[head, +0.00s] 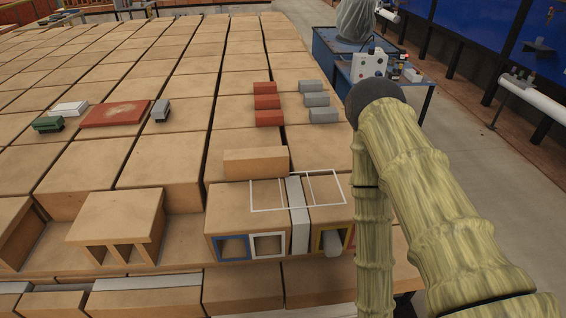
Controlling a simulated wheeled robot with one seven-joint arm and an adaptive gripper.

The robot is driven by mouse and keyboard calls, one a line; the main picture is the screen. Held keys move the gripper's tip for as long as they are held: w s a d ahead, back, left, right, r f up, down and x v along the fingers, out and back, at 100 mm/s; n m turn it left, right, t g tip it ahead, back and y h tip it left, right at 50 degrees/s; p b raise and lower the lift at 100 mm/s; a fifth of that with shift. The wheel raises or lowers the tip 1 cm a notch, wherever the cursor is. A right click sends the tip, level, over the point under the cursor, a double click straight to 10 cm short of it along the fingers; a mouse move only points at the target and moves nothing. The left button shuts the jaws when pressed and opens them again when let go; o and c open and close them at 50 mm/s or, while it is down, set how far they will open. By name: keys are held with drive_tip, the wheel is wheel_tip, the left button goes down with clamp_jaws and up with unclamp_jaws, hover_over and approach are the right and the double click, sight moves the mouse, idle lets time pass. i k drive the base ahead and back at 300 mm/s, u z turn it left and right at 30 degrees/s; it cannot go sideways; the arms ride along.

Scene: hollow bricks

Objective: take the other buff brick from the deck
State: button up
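A plain buff brick (255,161) lies on the deck of large buff blocks (163,160), just behind a hollow buff brick (232,222) with blue- and white-rimmed openings. Another hollow buff brick (328,214) has yellow- and red-rimmed openings, with a grey strip (297,215) between the two. A separate buff piece (118,222) with openings in its front stands at the left. I cannot tell which is the other buff brick. My arm rises at the right, bends, and drops past the right hollow brick. My gripper is not visible.
White outlines (252,195) cross the hollow bricks' tops. Several small red (266,102) and grey bricks (315,100) sit behind. A red slab (115,113) lies left with white, green and grey pieces. A blue bench (336,52) stands beyond; floor is clear at right.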

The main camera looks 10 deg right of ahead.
sight(249, 164)
drive_tip(key=z, duration=1.8)
drive_tip(key=k, duration=0.9)
drive_tip(key=u, duration=1.7)
